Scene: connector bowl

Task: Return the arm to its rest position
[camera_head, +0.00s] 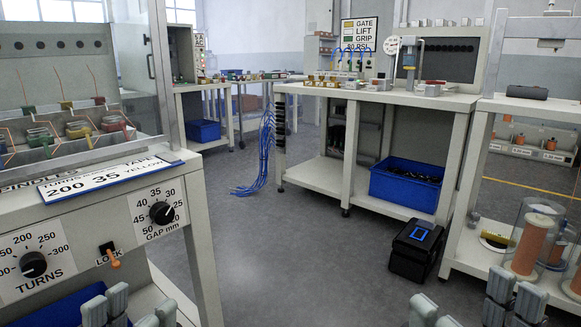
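My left gripper (132,311) shows at the bottom left edge, in front of the winding machine's panel. Its pale grey fingertips stand apart with nothing visible between them. My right gripper (473,304) shows at the bottom right edge, below the right-hand bench. Its fingers are spread wider and nothing is visible between them. Both grippers are cut off by the lower edge of the picture, so the rest of both arms is hidden.
A machine panel with a turns knob (33,264), gap knob (161,212) and orange-tipped lock switch (110,255) stands close on the left. A black box (412,250) sits on the floor by the central bench (420,97). Grey floor (300,265) between the grippers is clear.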

